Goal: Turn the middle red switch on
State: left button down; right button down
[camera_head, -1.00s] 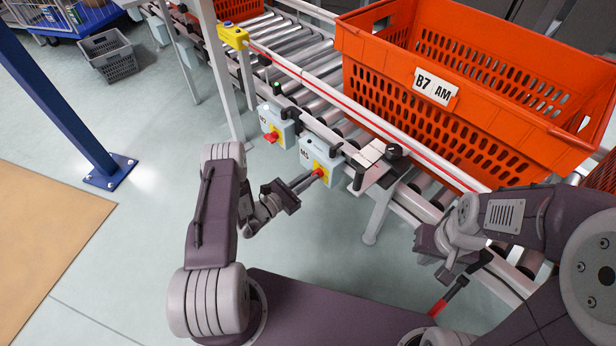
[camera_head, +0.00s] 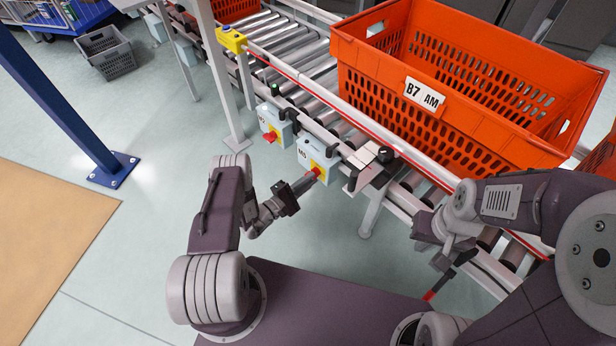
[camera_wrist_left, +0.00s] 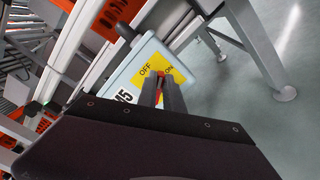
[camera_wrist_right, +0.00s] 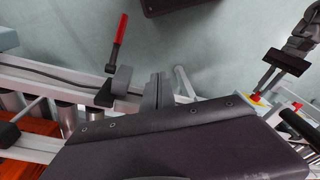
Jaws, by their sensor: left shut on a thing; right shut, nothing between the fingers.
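A pale blue switch box (camera_head: 306,150) labelled M5 hangs on the conveyor's near side, with a red switch (camera_head: 317,172) on a yellow plate. My left gripper (camera_head: 312,178) is shut on this red switch. In the left wrist view the fingers (camera_wrist_left: 160,84) close around the red knob (camera_wrist_left: 158,74), below the OFF and ON marks of the yellow plate (camera_wrist_left: 150,72). The fingers hide most of the knob, so its setting cannot be told. A similar box (camera_head: 270,118) with a red switch (camera_head: 270,136) hangs to its left. My right gripper (camera_wrist_right: 158,80) is shut and empty.
An orange tote (camera_head: 480,75) labelled B7 AM stands on the roller conveyor (camera_head: 300,60) behind the boxes. A red-handled lever (camera_wrist_right: 120,30) sticks out near my right gripper. A blue post (camera_head: 60,90) stands at the left.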

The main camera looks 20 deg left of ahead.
pick_arm(q)
jog(key=shift+s+f+m+p, duration=0.15)
jog(key=shift+m+p, duration=0.45)
jog(key=shift+m, duration=0.85)
jog(key=shift+w+f+m+p, duration=0.1)
jog(key=shift+f+m+p, duration=0.3)
jog(key=shift+m, duration=1.05)
jog(key=c, duration=1.5)
grip_release()
jog(key=shift+r, duration=0.1)
jog(key=p+v, duration=0.3)
jog(key=v, duration=0.6)
jog(key=shift+s+p, duration=0.15)
jog(key=shift+p, duration=0.15)
